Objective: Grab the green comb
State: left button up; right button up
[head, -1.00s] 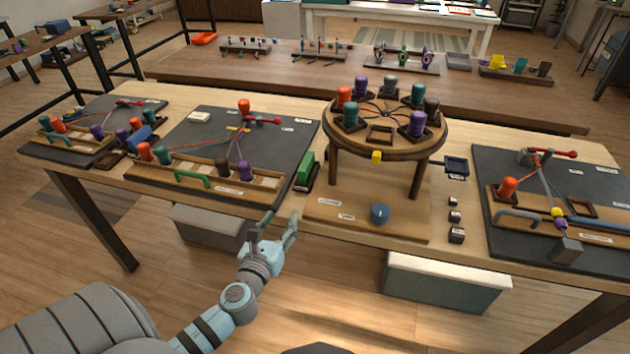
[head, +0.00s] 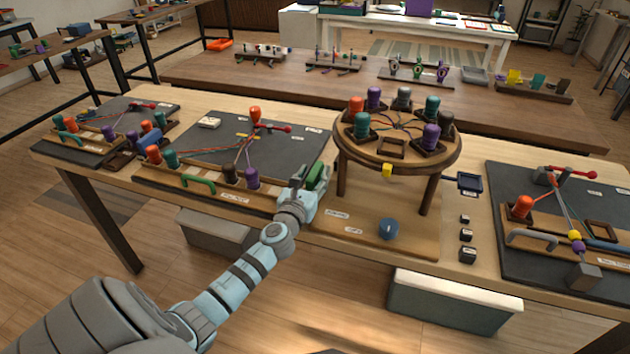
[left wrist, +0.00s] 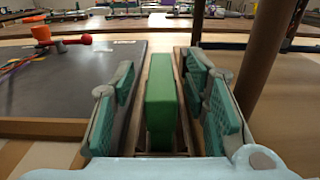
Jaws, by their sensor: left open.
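The green comb (head: 316,177) is a green block standing in a dark narrow holder between the left dark board and the round stand. In the left wrist view the comb (left wrist: 160,103) is upright in the middle, between the two teal-padded fingers of my left gripper (left wrist: 163,100). Gaps show on both sides of it, so the fingers are open and do not touch it. In the head view my left gripper (head: 308,186) is at the near end of the comb and hides part of it. My right gripper is not in view.
A round braiding stand (head: 398,150) with several bobbins stands just right of the comb, and its leg (left wrist: 265,50) is close to the right finger. A dark board (head: 215,135) with bobbins lies to the left. A blue knob (head: 388,229) sits on the wooden base.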

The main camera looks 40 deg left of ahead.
pick_arm(q)
jog(key=shift+w+a+f, duration=0.1)
jog(key=shift+w+a, duration=0.1)
jog(key=shift+w, duration=0.5)
grip_shut()
